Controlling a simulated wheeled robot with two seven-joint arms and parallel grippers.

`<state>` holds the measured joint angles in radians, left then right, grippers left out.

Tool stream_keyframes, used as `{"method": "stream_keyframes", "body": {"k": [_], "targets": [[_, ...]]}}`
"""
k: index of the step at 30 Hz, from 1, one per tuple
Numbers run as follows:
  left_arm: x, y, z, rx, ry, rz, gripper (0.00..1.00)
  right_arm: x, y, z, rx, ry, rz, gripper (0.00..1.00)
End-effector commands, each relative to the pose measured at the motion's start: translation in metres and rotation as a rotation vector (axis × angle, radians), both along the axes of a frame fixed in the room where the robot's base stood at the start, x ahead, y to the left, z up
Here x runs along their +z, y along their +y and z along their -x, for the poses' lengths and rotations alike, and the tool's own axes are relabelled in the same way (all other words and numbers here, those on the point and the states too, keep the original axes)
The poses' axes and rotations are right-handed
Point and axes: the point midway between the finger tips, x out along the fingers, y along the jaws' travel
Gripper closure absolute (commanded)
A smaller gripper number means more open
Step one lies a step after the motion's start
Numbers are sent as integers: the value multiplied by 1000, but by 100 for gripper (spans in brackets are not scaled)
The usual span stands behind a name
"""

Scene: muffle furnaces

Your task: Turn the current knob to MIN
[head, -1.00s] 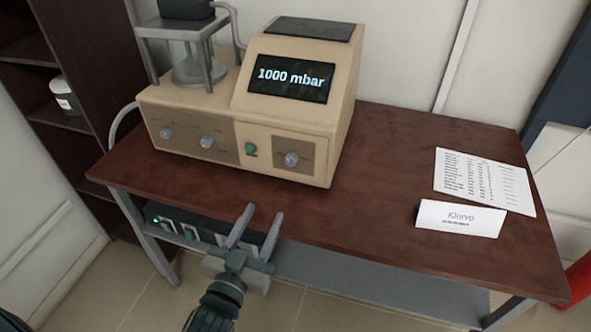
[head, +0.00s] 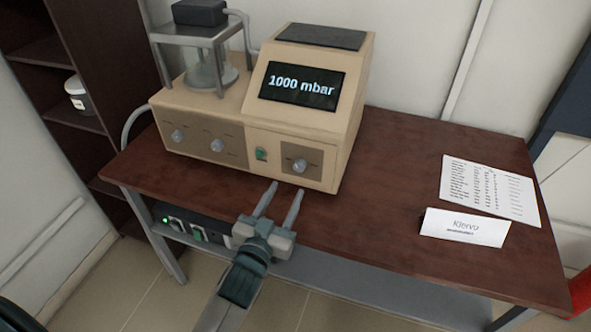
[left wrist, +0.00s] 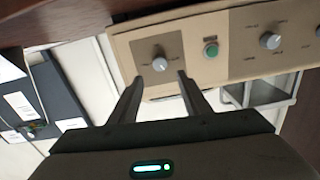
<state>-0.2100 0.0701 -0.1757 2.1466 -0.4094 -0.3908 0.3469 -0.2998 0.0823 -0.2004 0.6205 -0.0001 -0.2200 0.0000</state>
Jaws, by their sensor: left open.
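A beige instrument (head: 300,115) with a screen reading 1000 mbar stands on the brown table. Its front has two knobs on the left panel, the left knob (head: 177,136) and the middle knob (head: 217,145), then a green button (head: 261,154) and a right knob (head: 299,165) on its own panel. The labels are too small to read, so I cannot tell which is the current knob. My left gripper (head: 281,190) is open and empty, in front of and below the right knob. In the left wrist view the right knob (left wrist: 160,64) lies just beyond and between the fingertips, apparently untouched. My right gripper is not in view.
A printed sheet (head: 489,188) and a name card (head: 464,227) lie on the right of the table (head: 390,170). A glass vessel under a metal stand (head: 198,35) rises at the instrument's left. A dark box with green lights (head: 185,226) sits on the lower shelf.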

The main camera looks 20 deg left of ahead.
Motion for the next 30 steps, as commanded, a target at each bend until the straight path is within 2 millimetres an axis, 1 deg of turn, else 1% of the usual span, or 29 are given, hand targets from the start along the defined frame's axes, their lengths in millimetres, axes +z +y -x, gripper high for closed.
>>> {"method": "stream_keyframes", "body": {"k": [1, 6, 9, 13, 19, 28, 29, 30], "targets": [[3, 0, -10, 0, -1, 0, 57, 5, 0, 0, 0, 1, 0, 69], [2, -1, -41, 0, 0, 0, 57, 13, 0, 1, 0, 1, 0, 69], [3, -2, -56, 0, -1, 0, 57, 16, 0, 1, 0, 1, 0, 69], [1, -2, -71, 0, 0, -1, 57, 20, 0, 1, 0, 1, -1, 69], [0, -3, -82, 0, 0, 1, 57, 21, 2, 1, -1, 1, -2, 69], [0, -3, -83, 0, 0, 1, 57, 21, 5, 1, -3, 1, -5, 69], [0, -3, -83, 0, 0, 1, 64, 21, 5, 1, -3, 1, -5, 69], [0, -3, -83, 0, 0, 1, 73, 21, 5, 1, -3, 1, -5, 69]]}}
